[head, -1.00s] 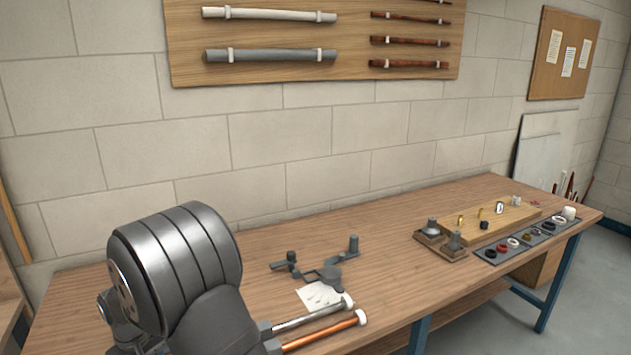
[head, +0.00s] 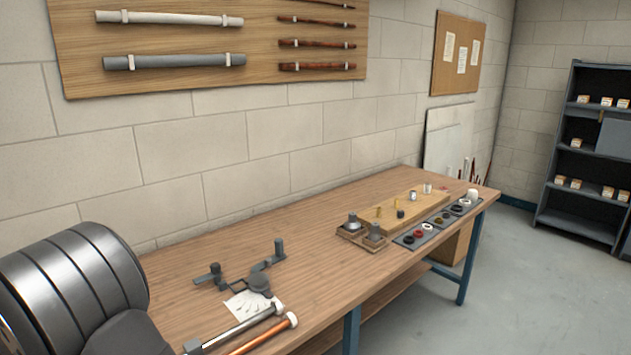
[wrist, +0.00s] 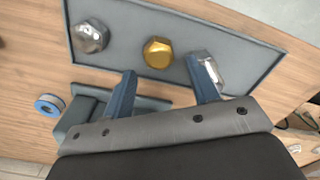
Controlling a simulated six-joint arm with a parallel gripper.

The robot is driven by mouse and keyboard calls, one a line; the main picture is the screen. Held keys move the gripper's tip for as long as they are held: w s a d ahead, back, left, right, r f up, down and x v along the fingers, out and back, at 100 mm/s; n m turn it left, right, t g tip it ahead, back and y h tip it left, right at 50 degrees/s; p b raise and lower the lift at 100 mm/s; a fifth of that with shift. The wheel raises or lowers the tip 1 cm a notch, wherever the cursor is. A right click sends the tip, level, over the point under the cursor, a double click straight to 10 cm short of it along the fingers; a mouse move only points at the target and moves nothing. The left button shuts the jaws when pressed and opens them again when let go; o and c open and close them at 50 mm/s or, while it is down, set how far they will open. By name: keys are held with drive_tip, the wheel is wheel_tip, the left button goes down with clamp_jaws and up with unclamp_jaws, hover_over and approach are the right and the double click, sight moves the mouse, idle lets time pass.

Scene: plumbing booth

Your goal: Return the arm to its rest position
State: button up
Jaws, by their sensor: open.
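My gripper (wrist: 165,75) shows in the wrist view with its two blue fingers apart and nothing held between them. It is over or close to a grey tray (wrist: 120,20). On the tray are a silver hex fitting (wrist: 89,36) and a brass hex nut (wrist: 157,53). Another silver fitting (wrist: 209,70) shows at the right finger; I cannot tell whether they touch. In the head view my arm is a large dark rounded link at the lower left, and my gripper is out of view.
The wooden bench (head: 330,225) holds a grey jointed fixture (head: 258,282), a wooden block (head: 405,212) with small fittings, and a grey parts tray (head: 425,233). A blue ring (wrist: 48,105) lies near my gripper. A dark shelf (head: 590,145) stands at the right. Floor space shows before it.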

wheel_tip(320, 180, down, 3)
drive_tip(key=shift+r, duration=0.1)
wheel_tip(320, 180, up, 12)
wheel_tip(320, 180, down, 12)
drive_tip(key=shift+f, duration=0.1)
drive_tip(key=shift+a+r, duration=0.1)
drive_tip(key=shift+r, duration=0.1)
wheel_tip(320, 180, up, 4)
drive_tip(key=shift+f, duration=0.2)
drive_tip(key=w+d+r, duration=0.7)
drive_tip(key=d, duration=0.3)
drive_tip(key=w+a+r+n, duration=0.1)
drive_tip(key=w+a+r, duration=0.4)
drive_tip(key=w+r, duration=0.7)
drive_tip(key=shift+s+a+f, duration=0.65)
drive_tip(key=shift+a+f, duration=0.5)
drive_tip(key=shift+a, duration=0.45)
drive_tip(key=shift+s+a+f, duration=0.6)
drive_tip(key=shift+a+f, duration=0.6)
drive_tip(key=shift+a, duration=0.45)
drive_tip(key=shift+s+a+f, duration=0.65)
drive_tip(key=shift+a+f, duration=0.5)
drive_tip(key=shift+a, duration=0.45)
